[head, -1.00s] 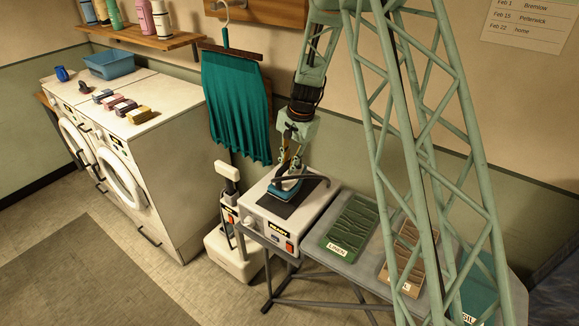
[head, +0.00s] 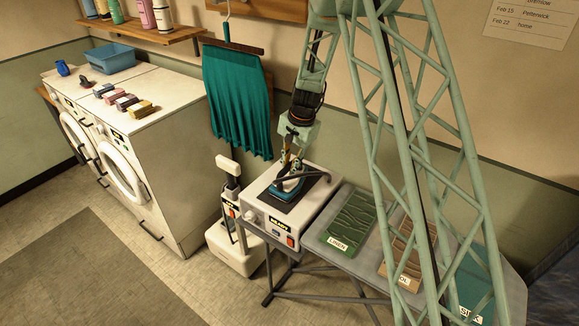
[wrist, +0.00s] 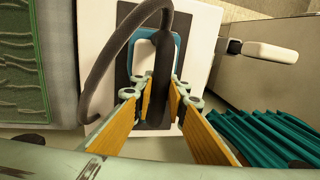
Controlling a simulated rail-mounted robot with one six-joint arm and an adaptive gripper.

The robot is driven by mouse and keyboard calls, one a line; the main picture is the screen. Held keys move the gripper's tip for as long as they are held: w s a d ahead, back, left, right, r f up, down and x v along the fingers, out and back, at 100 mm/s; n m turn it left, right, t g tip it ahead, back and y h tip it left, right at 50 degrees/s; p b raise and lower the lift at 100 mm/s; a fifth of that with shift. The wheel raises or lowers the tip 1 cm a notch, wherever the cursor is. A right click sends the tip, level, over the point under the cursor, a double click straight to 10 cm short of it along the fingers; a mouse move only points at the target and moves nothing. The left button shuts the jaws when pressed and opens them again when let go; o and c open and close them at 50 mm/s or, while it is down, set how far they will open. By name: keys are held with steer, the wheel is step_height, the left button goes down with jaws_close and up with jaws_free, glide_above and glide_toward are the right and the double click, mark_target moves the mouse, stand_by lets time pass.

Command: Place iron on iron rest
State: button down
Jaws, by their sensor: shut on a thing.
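The iron (head: 287,190), blue and white with a dark curved handle, is at the dark pad of the white iron rest (head: 262,206) in the head view. I cannot tell whether the sole touches the pad all over.
The ironing table holds a green LINEN mat (head: 349,218), a brown mat (head: 401,250) and a teal mat (head: 474,290) right of the rest. A teal garment (head: 236,100) hangs behind. A white steamer-like unit (head: 232,250) stands at left, near white washers (head: 160,140).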

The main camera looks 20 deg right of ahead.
steer(key=c, duration=2.6)
jaws_free()
steer(key=shift+f, duration=0.1)
steer(key=shift+o, duration=0.2)
step_height(320, 180, up, 12)
steer(key=s+d, duration=0.1)
steer(key=shift+s+d, duration=0.25)
steer(key=shift+s, duration=0.15)
